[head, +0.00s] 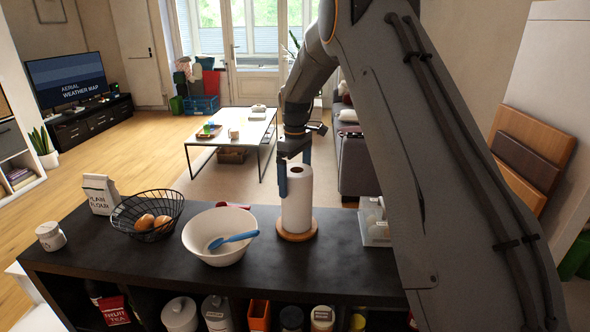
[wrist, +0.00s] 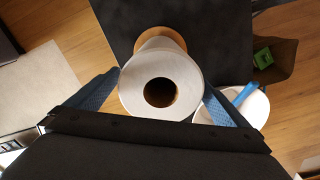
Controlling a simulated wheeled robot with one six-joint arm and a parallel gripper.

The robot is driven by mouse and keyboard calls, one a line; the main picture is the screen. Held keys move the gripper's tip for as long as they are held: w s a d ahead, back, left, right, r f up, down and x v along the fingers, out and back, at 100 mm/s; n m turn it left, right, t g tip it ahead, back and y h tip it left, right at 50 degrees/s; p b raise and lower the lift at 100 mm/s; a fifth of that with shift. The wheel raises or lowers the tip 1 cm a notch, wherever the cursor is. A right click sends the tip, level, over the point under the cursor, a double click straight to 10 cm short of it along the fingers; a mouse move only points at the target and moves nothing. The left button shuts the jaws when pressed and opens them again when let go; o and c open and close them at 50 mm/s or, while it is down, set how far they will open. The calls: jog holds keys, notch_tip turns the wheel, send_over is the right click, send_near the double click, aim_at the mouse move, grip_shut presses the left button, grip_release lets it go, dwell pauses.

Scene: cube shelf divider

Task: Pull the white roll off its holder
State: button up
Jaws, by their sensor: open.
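The white roll (head: 297,200) stands upright on its round wooden holder base (head: 296,235) on the dark shelf top. In the wrist view the white roll (wrist: 135,88) shows from above with its dark centre hole, and part of the wooden base (wrist: 160,38) shows beyond it. My gripper (head: 294,180) points down at the roll's upper part. Its blue fingers are open, one on each side of the roll; in the wrist view the gripper (wrist: 155,95) spans the roll. I cannot tell whether the fingers touch it.
A white bowl (head: 205,245) with a blue spoon (head: 234,239) stands just left of the roll. A clear container (head: 373,228) stands close on the right.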

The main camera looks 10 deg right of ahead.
jog(key=shift+f+p, duration=0.55)
jog(key=shift+f, duration=1.65)
jog(key=c, duration=1.2)
jog(key=shift+r, duration=0.7)
jog(key=shift+r+p, duration=3.6)
jog(key=shift+r, duration=4.75)
